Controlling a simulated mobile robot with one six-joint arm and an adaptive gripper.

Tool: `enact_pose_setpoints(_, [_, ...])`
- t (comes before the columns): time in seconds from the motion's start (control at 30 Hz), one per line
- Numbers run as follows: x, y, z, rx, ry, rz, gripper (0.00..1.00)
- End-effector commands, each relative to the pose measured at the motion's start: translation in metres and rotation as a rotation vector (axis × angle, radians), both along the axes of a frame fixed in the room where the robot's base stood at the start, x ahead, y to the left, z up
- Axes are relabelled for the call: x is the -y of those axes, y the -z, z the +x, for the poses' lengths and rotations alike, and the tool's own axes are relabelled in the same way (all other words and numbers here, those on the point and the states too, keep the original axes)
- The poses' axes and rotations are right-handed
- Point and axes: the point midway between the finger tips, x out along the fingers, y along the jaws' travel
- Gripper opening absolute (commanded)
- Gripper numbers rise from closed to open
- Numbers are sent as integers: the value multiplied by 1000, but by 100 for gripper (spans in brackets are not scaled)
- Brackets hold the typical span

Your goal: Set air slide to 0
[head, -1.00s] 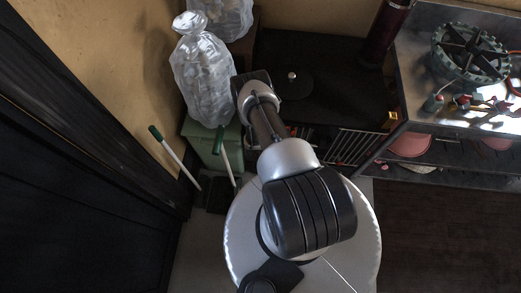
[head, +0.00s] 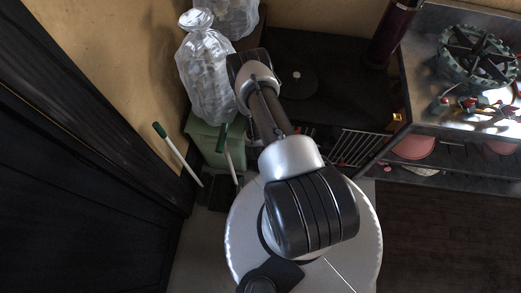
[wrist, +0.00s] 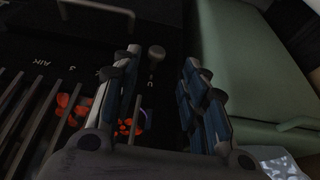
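The air slide's small round grey knob (wrist: 156,55) stands on a dark panel in the wrist view. White lettering on the panel (wrist: 75,58) reads AIR, with a 3 at left; a faint mark below the knob may be a 0. My gripper (wrist: 162,62) is open, its two fingers apart, one on each side of the knob in the picture. I cannot tell whether either finger touches it. In the head view the dark stove (head: 335,98) stands beyond my arm, which hides the slide and my gripper's fingers.
Red embers (wrist: 65,104) glow behind bars at the wrist view's lower left. A green bin (head: 203,140) stands left of the stove, with a clear bag (head: 205,80) above it. A metal bench (head: 430,105) stands at right. Dark floor (head: 450,230) is clear at lower right.

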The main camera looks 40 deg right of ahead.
Motion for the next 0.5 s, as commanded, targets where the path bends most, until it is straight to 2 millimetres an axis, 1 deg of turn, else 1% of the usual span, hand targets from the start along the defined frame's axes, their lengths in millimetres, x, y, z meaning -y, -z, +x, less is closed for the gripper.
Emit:
enact_pose_setpoints(0.03, [-3,-11,-2,0,-1,0,40])
enact_pose_setpoints(0.2, [-12,-37,-9,0,-2,0,40])
enact_pose_setpoints(0.33, [-16,-48,-13,-1,-2,1,40])
enact_pose_setpoints(0.5, [-17,-52,-14,-1,-2,1,40])
